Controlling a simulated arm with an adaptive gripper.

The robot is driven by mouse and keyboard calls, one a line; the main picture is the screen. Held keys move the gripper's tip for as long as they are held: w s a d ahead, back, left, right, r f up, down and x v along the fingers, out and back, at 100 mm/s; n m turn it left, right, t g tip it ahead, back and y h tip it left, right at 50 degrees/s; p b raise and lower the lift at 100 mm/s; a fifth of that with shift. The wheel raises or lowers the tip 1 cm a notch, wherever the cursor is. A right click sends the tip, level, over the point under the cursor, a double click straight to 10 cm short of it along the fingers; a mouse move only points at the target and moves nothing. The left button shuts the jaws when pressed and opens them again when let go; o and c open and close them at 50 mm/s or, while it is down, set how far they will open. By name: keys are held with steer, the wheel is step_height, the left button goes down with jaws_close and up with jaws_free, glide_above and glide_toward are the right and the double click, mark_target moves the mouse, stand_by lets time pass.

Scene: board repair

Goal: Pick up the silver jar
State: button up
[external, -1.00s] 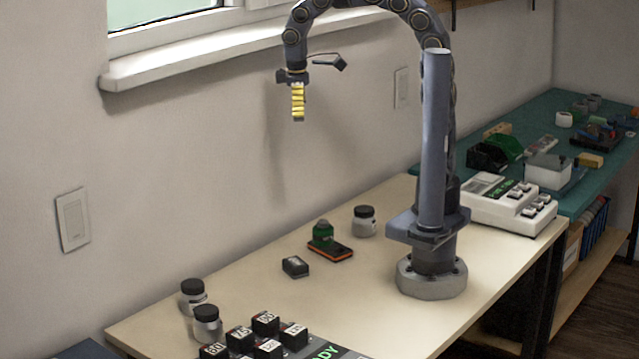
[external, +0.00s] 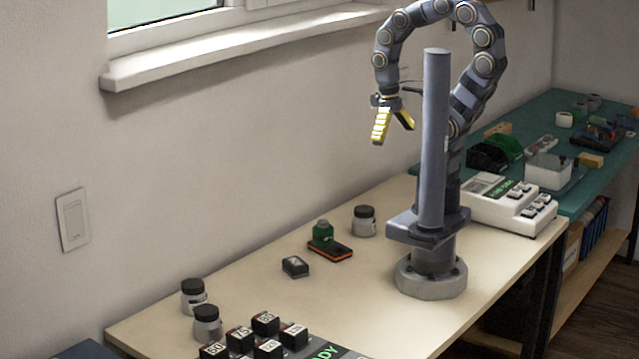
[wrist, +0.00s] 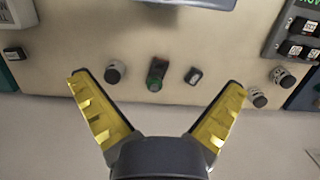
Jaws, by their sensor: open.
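A silver-grey jar with a black lid (external: 364,222) stands upright on the table's back part. It also shows in the wrist view (wrist: 114,72), near the left fingertip. Two similar dark-lidded jars stand at the table's left end, a rear one (external: 193,296) and a front one (external: 207,324); they appear at the right in the wrist view. My gripper (external: 395,134) is open and empty, with its yellow fingers spread, high above the table. It is above and slightly right of the single jar in the external view, touching nothing.
A green part on an orange-edged dark board (external: 330,248) lies left of the single jar, with a small black box (external: 295,266) beyond. Black labelled blocks (external: 265,324) stand at the front. A white machine (external: 507,204) is at right. The table's middle is clear.

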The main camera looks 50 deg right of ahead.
steer(key=shift+c, duration=1.1)
